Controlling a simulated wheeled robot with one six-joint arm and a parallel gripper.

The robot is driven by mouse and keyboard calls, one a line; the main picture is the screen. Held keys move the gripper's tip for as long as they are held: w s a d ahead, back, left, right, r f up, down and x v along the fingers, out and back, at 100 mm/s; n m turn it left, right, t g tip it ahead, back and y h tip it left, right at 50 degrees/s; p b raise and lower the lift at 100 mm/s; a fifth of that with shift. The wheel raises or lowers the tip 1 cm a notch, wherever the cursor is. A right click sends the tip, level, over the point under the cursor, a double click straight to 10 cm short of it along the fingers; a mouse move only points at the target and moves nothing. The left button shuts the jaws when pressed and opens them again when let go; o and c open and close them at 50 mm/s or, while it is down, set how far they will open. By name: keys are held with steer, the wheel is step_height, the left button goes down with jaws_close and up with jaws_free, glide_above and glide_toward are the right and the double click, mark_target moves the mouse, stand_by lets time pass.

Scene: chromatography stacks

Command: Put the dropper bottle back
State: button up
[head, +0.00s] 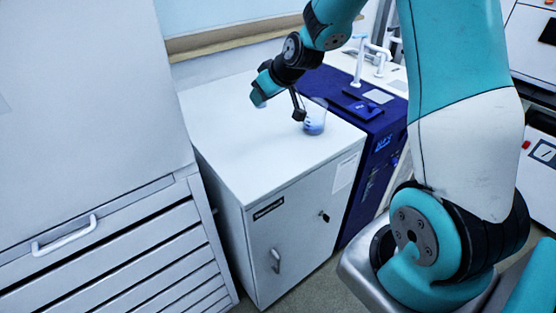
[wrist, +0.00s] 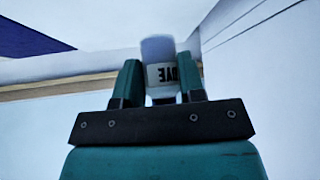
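The dropper bottle (wrist: 161,76) is pale, with a white label reading "DYE" that appears upside down in the wrist view. It sits between the two teal fingers of my gripper (head: 260,97), which close on it from both sides. In the head view my gripper is over the white cabinet top, left of the beaker, and the bottle is mostly hidden by the fingers. I cannot tell whether the bottle touches the surface.
The white cabinet (head: 225,135) has free room on its top, left and in front of the beaker. A grey drawer unit (head: 130,235) stands at the left.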

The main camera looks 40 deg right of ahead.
steer(key=s+d+r+n+g+y+b, duration=0.1)
steer(key=s+d+r+n+y+b, duration=0.2)
steer(key=r, duration=0.4)
steer(key=shift+n+h, duration=0.3)
steer(key=shift+n, duration=0.1)
steer(key=f, duration=1.3)
steer(key=d+f, duration=0.1)
steer(key=f, duration=0.5)
steer(key=shift+s+f, duration=0.25)
steer(key=shift+s, duration=0.15)
steer(key=shift+f, duration=0.1)
steer(key=o, duration=0.5)
steer(key=shift+o, duration=0.2)
